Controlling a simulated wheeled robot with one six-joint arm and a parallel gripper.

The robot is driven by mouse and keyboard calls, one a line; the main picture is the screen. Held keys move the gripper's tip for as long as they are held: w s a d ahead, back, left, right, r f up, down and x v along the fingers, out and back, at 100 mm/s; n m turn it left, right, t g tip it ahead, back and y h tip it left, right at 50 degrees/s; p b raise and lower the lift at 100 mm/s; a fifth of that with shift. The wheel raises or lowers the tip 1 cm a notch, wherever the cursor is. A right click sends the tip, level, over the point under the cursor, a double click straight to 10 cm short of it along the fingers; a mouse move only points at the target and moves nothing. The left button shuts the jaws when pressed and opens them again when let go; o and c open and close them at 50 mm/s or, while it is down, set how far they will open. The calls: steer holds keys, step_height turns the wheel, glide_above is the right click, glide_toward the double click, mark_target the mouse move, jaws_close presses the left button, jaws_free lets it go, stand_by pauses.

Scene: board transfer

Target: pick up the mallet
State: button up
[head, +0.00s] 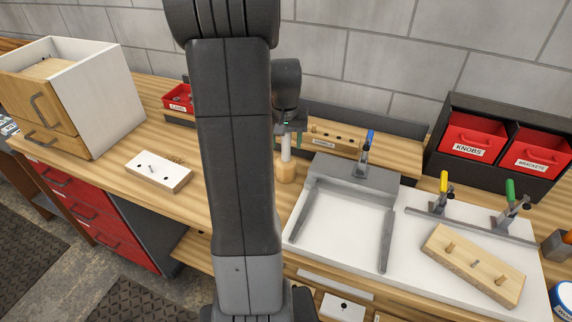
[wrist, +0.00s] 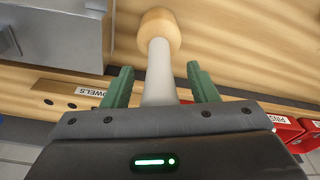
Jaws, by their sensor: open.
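The mallet has a pale wooden head (head: 287,172) on the workbench and a light grey handle (head: 286,148) standing up from it. It seems to stand upright, head down. My gripper (head: 288,128) is above it, partly hidden behind my own arm. In the wrist view, the mallet's handle (wrist: 158,72) runs between the two green fingers of my gripper (wrist: 160,66), with a visible gap on each side. The wooden head (wrist: 159,32) lies beyond the fingertips. The handle's top is hidden by the gripper body.
A wooden dowel rack (head: 335,140) stands right behind the mallet. A grey-and-white fixture (head: 350,180) with toggle clamps is close on the right. A red bin (head: 178,98) is behind left, and a white block (head: 160,174) lies left. Open bench surrounds the mallet's head in front.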

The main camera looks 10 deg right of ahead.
jaws_close()
steer(key=shift+w, duration=0.1)
steer(key=shift+r, duration=0.15)
